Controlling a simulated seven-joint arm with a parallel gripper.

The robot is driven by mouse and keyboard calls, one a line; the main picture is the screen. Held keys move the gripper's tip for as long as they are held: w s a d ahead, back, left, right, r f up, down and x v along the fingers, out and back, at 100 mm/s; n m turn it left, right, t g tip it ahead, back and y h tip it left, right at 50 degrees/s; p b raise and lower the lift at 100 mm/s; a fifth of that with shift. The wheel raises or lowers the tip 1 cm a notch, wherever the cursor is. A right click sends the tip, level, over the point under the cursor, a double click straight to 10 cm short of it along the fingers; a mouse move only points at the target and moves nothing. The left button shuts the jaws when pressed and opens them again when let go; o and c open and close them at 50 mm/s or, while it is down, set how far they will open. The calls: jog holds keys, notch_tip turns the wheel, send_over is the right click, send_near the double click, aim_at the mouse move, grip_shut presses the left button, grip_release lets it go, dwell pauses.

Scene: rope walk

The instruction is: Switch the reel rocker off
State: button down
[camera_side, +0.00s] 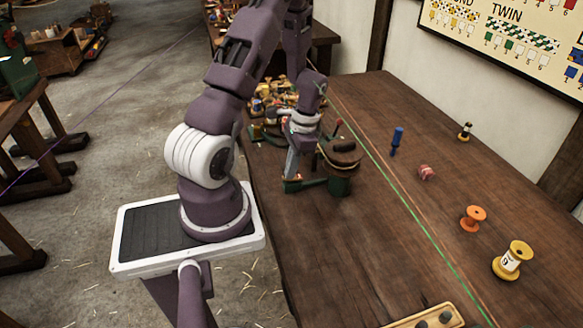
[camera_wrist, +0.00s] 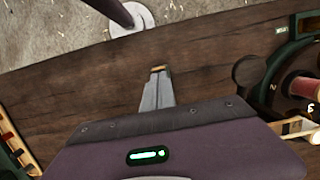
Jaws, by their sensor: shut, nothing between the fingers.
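My gripper (camera_side: 291,174) hangs low over the near left edge of the bench, its fingers pointing down. In the wrist view the fingers (camera_wrist: 158,85) are together and empty, over dark wood. The reel machine, with a brown round top (camera_side: 340,152) and green base (camera_side: 340,187), stands just right of my gripper in the side view. A small green block (camera_side: 292,186) lies at my fingertips; I cannot tell whether they touch. In the wrist view part of a green round machine (camera_wrist: 279,72) with a small label shows at right. I cannot make out the rocker or its setting.
More machinery (camera_side: 270,97) crowds the bench behind my gripper. A green line runs along the bench (camera_side: 375,75). Right of it are a blue-handled tool (camera_side: 397,138), a pink bundle (camera_side: 426,172), an orange spool (camera_side: 473,217) and a yellow spool (camera_side: 512,260). The bench's middle front is clear.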

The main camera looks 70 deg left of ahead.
jog(key=shift+s+f, duration=0.35)
jog(key=shift+s, duration=0.05)
jog(key=shift+w, duration=0.1)
dwell(0.4)
jog(key=shift+w, duration=0.95)
jog(key=shift+d, duration=0.1)
jog(key=shift+r, duration=0.1)
jog(key=v, duration=1.4)
jog(key=shift+s+r, duration=0.1)
jog(key=shift+r, duration=0.1)
